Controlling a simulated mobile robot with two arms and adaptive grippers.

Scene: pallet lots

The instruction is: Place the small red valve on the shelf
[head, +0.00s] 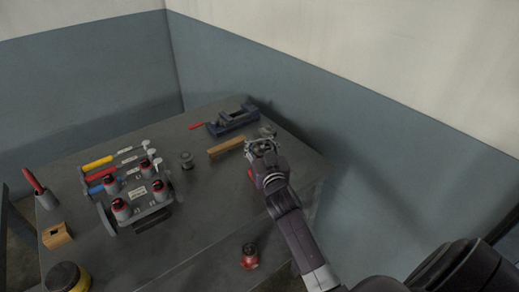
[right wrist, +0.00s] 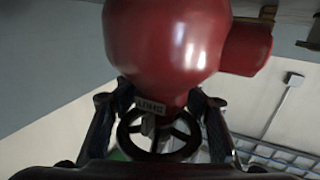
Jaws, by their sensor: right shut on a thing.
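My right gripper (head: 258,152) is over the right side of the grey table. In the right wrist view its two fingers (right wrist: 152,112) are closed around the neck of a red valve (right wrist: 165,40) with a dark handwheel and a small tag. In the head view only a bit of red (head: 250,174) shows beside the gripper, the rest hidden by it. A second red valve (head: 250,256) stands in front of the table edge, seemingly on a lower grey surface (head: 205,272). I cannot tell whether that surface is the shelf. My left gripper is not in view.
The table holds a rack with several red-capped items (head: 138,192), coloured-handled tools (head: 97,163), a dark vise (head: 232,118), a wooden block (head: 226,148) and a grey cylinder (head: 186,160). A wall (head: 380,150) stands close on the right. The table's front middle is clear.

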